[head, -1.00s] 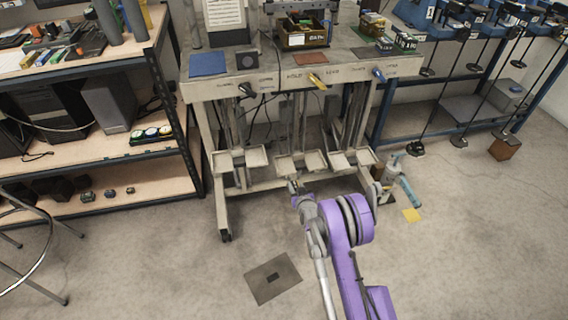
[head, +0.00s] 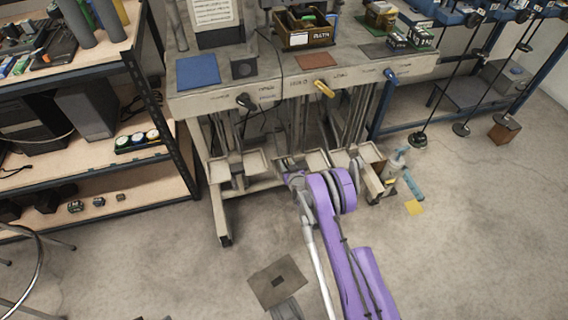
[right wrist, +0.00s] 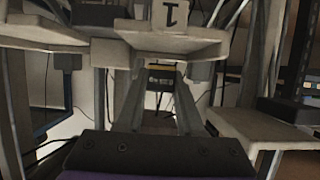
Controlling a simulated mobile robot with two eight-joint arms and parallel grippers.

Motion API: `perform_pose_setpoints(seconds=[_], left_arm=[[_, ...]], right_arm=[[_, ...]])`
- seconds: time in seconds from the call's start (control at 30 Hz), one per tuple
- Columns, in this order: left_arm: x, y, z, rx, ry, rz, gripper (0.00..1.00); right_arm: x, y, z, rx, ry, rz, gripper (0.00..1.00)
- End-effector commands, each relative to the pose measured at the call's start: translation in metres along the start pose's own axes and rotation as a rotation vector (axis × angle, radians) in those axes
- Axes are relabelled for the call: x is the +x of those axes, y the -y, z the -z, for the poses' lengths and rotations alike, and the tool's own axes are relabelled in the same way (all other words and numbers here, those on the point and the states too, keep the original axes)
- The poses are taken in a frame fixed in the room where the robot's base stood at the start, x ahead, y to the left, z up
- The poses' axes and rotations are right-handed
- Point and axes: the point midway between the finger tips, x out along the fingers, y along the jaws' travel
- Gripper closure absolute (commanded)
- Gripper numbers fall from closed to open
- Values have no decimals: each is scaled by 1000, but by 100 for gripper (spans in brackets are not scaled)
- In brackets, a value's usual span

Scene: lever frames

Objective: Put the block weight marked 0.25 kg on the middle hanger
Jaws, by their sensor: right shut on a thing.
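The bench frame has a row of three pale hangers with flat pans. The middle hanger (head: 316,158) is directly ahead of my right arm, between the left hanger (head: 238,164) and the right hanger (head: 360,154). My right gripper (right wrist: 160,88) points in below a pale pan (right wrist: 178,38) in the right wrist view. Its fingers are shut on a small dark block (right wrist: 161,74) with a yellowish band; its marking is unreadable. An upright pale piece with an upside-down "1" (right wrist: 171,13) shows above the pan. In the head view my wrist hides the gripper. My left gripper is out of view.
Another pan (right wrist: 250,128) is close at the right in the wrist view. A blue-grey bottle-like object (head: 398,165) stands by the frame's right leg. A dark mat (head: 277,282) lies on open floor. Several small weights (head: 99,201) sit on the left lower shelf.

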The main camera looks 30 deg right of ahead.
Motion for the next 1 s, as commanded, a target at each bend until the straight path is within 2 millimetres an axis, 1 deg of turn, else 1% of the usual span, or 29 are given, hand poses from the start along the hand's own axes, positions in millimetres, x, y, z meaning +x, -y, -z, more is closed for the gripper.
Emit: perform_pose_setpoints(seconds=[0.03, 0.1, 0.33, 0.47, 0.5, 0.63, 0.67, 0.9, 1.0], left_arm=[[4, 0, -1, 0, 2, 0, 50], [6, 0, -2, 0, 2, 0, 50], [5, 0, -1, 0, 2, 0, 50], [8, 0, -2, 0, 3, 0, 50], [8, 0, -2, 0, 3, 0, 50], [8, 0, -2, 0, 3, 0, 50], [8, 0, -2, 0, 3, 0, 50], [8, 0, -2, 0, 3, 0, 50], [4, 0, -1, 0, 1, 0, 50]], right_arm=[[2, -2, -11, 1, 0, -1, 100], [2, -3, -16, 2, 0, -2, 100], [2, -2, -16, 2, -1, -1, 100], [3, -2, -20, 1, 0, -1, 100], [3, -2, -20, 1, 0, -1, 60], [3, -2, -19, 1, 0, -1, 37], [3, -2, -19, 1, 0, -1, 34], [3, -2, -19, 1, 0, -1, 34], [2, -2, -15, 1, 0, -1, 34]])
